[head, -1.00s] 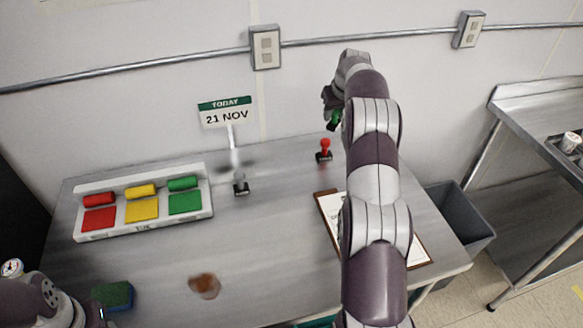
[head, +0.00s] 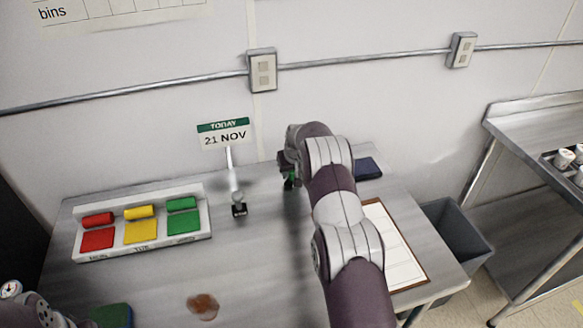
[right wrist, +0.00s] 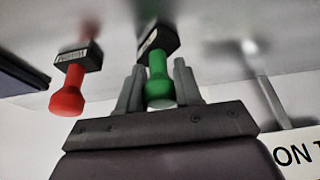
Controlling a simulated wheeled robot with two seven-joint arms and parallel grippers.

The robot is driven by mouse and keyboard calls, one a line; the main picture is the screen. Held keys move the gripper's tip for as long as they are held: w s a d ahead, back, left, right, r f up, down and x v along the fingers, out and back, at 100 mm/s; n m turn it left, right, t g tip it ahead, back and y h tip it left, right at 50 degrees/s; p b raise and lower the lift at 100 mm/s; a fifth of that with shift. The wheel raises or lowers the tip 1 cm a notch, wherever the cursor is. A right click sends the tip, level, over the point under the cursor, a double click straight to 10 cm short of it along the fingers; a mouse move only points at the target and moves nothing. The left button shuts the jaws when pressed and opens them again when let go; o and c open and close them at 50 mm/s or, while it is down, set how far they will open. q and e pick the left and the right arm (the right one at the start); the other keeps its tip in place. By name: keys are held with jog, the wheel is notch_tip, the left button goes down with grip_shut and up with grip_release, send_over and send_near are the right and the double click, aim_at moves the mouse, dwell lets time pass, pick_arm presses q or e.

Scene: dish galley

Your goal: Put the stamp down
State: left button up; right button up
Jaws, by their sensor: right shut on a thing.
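My right gripper (head: 288,172) is over the back of the steel table (head: 265,262). It is shut on a green-handled stamp (head: 290,183), whose green handle and black base show between the fingers in the right wrist view (right wrist: 159,80). The stamp's base is close to the tabletop; I cannot tell whether it touches. A red-handled stamp (right wrist: 70,92) stands beside it in the right wrist view; my right arm hides it in the head view. My left gripper is out of view.
A tray of red, yellow and green pads (head: 140,253) lies at the left. A dark blue pad (head: 368,168) and a clipboard (head: 415,275) lie right. A brown stain (head: 203,306) and green sponge (head: 110,316) are in front.

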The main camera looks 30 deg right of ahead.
jog(key=shift+f+b, duration=0.25)
jog(key=shift+b, duration=0.05)
jog(key=o, duration=0.8)
jog(key=shift+r, duration=0.1)
jog(key=shift+o, duration=0.2)
